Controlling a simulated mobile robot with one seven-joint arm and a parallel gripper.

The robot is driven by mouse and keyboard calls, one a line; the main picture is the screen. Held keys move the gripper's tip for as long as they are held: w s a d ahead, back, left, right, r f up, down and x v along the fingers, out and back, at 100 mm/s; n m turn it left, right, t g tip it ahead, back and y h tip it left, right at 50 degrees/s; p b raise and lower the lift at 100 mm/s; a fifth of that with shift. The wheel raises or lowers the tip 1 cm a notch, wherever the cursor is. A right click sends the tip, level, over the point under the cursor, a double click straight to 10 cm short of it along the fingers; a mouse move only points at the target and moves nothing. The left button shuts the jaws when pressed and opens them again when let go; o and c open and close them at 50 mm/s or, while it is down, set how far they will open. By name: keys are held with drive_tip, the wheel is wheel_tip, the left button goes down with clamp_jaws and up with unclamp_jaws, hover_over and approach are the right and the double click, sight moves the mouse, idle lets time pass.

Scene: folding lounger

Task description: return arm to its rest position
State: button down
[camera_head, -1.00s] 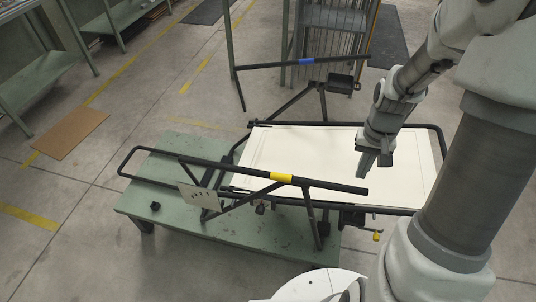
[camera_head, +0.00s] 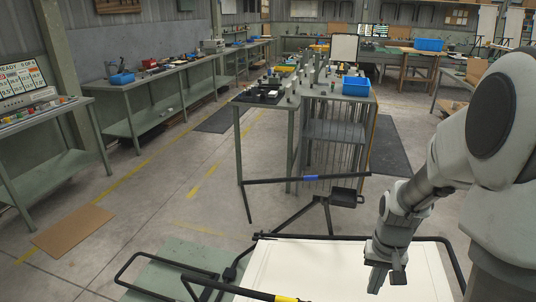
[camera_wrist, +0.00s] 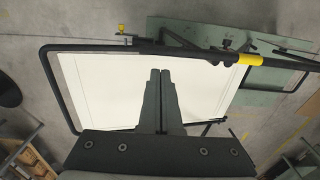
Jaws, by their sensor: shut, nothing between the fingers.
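My gripper (camera_head: 386,276) is shut and empty, pointing down above the white panel of the folding lounger (camera_head: 290,268) in the head view. In the wrist view my gripper (camera_wrist: 160,72) shows its two fingers together in front of the cream panel (camera_wrist: 100,85) and its dark frame. There is a gap between fingers and panel as far as I can tell. A yellow-marked bar of the lounger shows in the wrist view (camera_wrist: 245,60). The near part of the lounger is cut off below in the head view.
A low green table (camera_head: 165,278) supports the lounger. Behind stands a bench (camera_head: 300,105) with a blue bin (camera_head: 356,86) and small parts. Workbenches (camera_head: 150,90) line the left wall. A brown mat (camera_head: 72,231) lies on the floor at left. Open floor lies between.

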drive_tip(key=s+a+r+n+t, duration=0.1)
drive_tip(key=s+a+r, duration=0.4)
drive_tip(key=r, duration=0.5)
drive_tip(key=s+a+r+n+t, duration=0.2)
drive_tip(key=s+a+r+t, duration=0.2)
drive_tip(key=s+r, duration=0.3)
wheel_tip(320, 180, up, 3)
drive_tip(key=shift+s+a+r, duration=0.15)
drive_tip(key=shift+s+a, duration=0.05)
drive_tip(key=shift+a, duration=0.5)
